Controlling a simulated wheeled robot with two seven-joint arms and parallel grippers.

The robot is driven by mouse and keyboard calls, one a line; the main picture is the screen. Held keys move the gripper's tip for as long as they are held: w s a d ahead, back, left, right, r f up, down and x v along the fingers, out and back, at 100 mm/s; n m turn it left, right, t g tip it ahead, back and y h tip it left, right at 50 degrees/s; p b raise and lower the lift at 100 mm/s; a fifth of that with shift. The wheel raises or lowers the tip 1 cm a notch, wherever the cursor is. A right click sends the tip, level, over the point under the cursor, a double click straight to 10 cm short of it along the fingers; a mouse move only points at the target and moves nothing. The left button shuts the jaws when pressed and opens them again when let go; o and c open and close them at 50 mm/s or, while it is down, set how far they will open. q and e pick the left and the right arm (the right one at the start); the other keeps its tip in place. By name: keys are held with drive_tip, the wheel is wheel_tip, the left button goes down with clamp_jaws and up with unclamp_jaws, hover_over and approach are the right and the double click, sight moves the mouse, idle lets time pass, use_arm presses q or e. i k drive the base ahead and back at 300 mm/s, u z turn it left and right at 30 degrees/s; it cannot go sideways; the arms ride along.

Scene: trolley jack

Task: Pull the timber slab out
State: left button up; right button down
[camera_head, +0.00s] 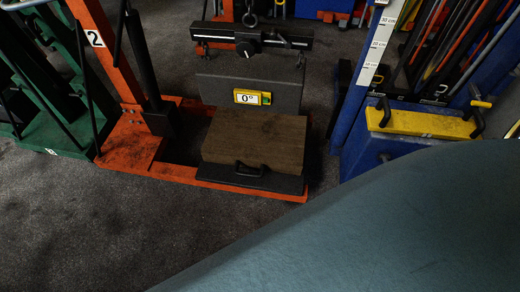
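The timber slab (255,138) is a brown wooden block lying flat in an orange frame (178,172) marked 2. A dark plate (275,182) with a black handle (249,169) shows at its front edge. I cannot tell whether the handle is fixed to the slab or to the plate. A grey upright panel (222,90) with a yellow display (252,97) reading 0° stands behind the slab. Neither of my grippers is in view.
An orange post (107,50) and a black cylinder (150,85) rise left of the slab. Green frames (60,125) stand further left. A blue stand (362,150) with a yellow bar (420,122) is at the right. The floor in front is clear; the lower right is hidden.

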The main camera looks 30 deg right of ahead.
sight(262, 141)
drive_tip(key=z, duration=0.8)
drive_tip(key=i, duration=0.3)
drive_tip(key=z, duration=0.05)
